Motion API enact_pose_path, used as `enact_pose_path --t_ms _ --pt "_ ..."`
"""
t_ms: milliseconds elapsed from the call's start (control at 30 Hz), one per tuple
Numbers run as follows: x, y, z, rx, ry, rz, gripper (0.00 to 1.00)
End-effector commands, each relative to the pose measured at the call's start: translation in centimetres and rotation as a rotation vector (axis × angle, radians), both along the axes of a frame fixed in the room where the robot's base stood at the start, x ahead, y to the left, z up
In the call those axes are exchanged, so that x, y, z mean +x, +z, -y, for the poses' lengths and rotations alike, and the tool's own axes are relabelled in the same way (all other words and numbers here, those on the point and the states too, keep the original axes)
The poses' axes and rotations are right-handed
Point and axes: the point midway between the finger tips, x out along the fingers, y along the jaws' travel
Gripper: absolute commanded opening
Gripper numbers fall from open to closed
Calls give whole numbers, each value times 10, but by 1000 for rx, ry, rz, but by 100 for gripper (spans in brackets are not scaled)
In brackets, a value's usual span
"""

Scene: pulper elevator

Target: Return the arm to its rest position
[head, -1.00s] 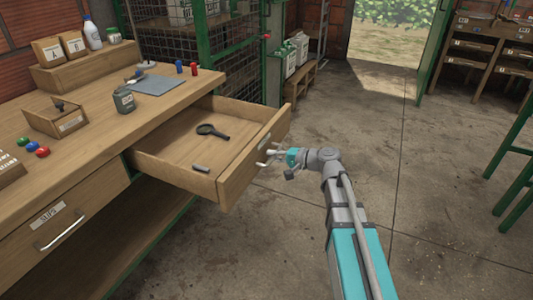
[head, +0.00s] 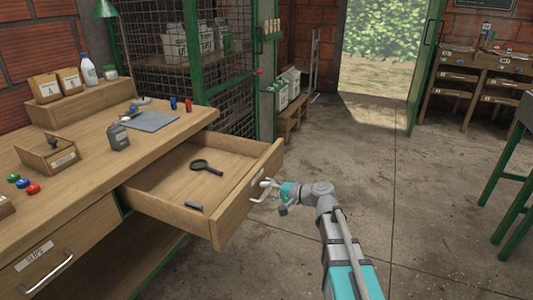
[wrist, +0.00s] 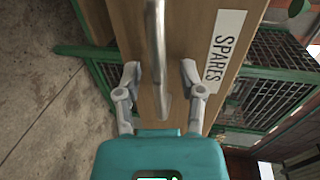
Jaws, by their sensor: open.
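My gripper (head: 267,190) is open in front of the pulled-out drawer (head: 230,215). In the wrist view my gripper (wrist: 162,85) has one finger on each side of the drawer's metal handle (wrist: 156,50), not closed on it. The drawer front (wrist: 185,30) carries a label (wrist: 223,50) reading SPARES. In the head view a magnifying glass (head: 206,167) and a small dark bar (head: 193,206) lie in the open drawer. I cannot tell whether the fingers touch the drawer front.
A shut SLIPS drawer (head: 50,260) is at the lower left. The concrete floor (head: 420,220) between is clear.

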Motion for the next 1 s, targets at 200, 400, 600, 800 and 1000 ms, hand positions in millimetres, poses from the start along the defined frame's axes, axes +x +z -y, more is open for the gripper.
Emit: enact_pose_path --t_ms 200,400,600,800,1000 --pt "-2 5 6 -37 0 19 51" --pt "-6 11 25 -154 4 72 51" --pt "-27 -15 48 -362 53 99 51" --pt "-62 -61 68 -589 138 48 51" --pt "-100 -101 97 -828 218 -29 51"
